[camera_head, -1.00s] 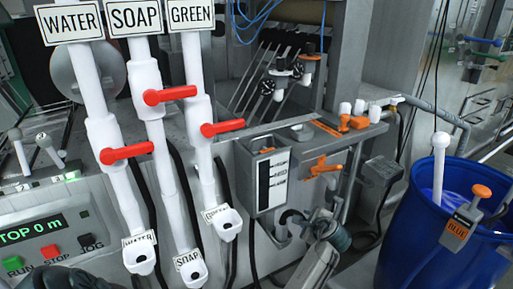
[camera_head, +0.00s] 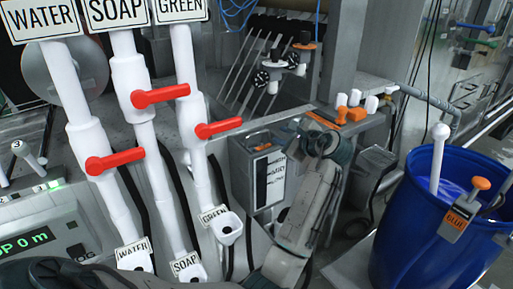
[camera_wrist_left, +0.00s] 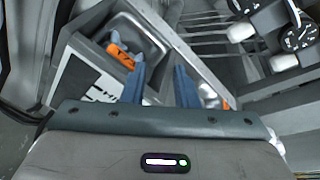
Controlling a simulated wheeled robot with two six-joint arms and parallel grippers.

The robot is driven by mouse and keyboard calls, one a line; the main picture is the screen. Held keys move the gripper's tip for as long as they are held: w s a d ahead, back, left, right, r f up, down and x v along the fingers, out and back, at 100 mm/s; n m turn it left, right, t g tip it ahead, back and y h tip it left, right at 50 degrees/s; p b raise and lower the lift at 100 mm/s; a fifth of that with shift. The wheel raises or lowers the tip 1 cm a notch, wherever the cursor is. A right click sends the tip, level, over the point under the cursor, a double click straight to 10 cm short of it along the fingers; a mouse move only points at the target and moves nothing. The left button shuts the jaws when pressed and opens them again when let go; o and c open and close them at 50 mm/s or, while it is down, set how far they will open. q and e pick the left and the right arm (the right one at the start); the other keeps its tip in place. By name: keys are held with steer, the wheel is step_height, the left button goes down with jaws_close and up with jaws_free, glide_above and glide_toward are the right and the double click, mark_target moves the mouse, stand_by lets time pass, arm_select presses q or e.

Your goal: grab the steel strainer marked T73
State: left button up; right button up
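No T73 mark is legible in either view, so I cannot single out the strainer. In the left wrist view a shallow square steel pan (camera_wrist_left: 148,38) lies ahead of my left gripper (camera_wrist_left: 160,74), beside an orange part (camera_wrist_left: 121,56). The two blue-grey fingers stand apart with nothing seen between them, so this gripper is open. In the head view my left gripper (camera_head: 319,135) is over the steel ledge behind the grey box, and its own hand hides the fingertips and part of the ledge. My right gripper is not in view.
White pipes with red lever valves (camera_head: 160,95) stand left of my arm. The grey box with a black-and-white panel (camera_head: 265,178) is close beside it. Orange and white fittings (camera_head: 352,112) stand right of the hand. A blue barrel (camera_head: 425,225) is at the right.

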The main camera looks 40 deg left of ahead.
mark_target(268, 132)
arm_select(q)
steer(key=p+x, duration=0.1)
steer(key=x, duration=0.6)
steer(key=shift+w+d+f+p, duration=0.15)
steer(key=shift+p, duration=0.2)
steer(key=shift+w+a+f, duration=0.1)
steer(key=shift+a, duration=0.1)
steer(key=shift+d, duration=0.1)
steer(key=c, duration=0.6)
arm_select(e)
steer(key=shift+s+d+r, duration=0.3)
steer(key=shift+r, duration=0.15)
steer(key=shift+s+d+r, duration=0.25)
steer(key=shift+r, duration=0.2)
